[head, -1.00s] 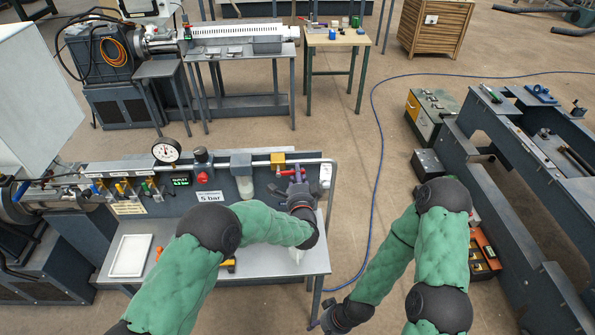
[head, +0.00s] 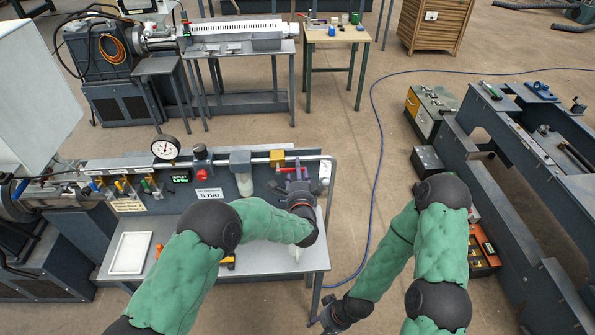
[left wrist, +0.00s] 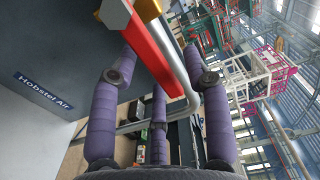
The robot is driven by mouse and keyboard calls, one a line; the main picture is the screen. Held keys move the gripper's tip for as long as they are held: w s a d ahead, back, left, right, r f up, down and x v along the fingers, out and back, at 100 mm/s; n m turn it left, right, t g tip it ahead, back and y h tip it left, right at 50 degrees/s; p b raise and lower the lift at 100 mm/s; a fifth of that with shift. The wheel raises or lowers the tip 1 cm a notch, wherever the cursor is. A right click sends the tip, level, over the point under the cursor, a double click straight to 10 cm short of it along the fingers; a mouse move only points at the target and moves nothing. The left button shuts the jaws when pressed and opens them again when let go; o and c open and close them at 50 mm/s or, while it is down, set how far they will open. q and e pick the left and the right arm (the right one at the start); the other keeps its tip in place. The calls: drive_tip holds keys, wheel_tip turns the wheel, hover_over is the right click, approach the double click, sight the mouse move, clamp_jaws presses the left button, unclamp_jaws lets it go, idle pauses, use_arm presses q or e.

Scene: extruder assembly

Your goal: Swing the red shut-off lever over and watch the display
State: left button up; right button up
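The red shut-off lever (left wrist: 155,50) shows in the left wrist view as a flat bar with a pale edge, beside the grey pipe and near a yellow part. The dark display (head: 180,178) has green characters, too small to read surely. My right gripper (head: 334,316) is low at the bottom edge, its fingers unclear.
The round gauge (head: 166,148) and a red button (head: 201,174) are left of the valve. A 5 bar sign (head: 209,194) hangs on the panel. A white tray (head: 130,254) lies on the bench. The blue hose (head: 375,150) crosses the floor at right.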

use_arm(q)
drive_tip(key=s, duration=1.2)
idle(0.3)
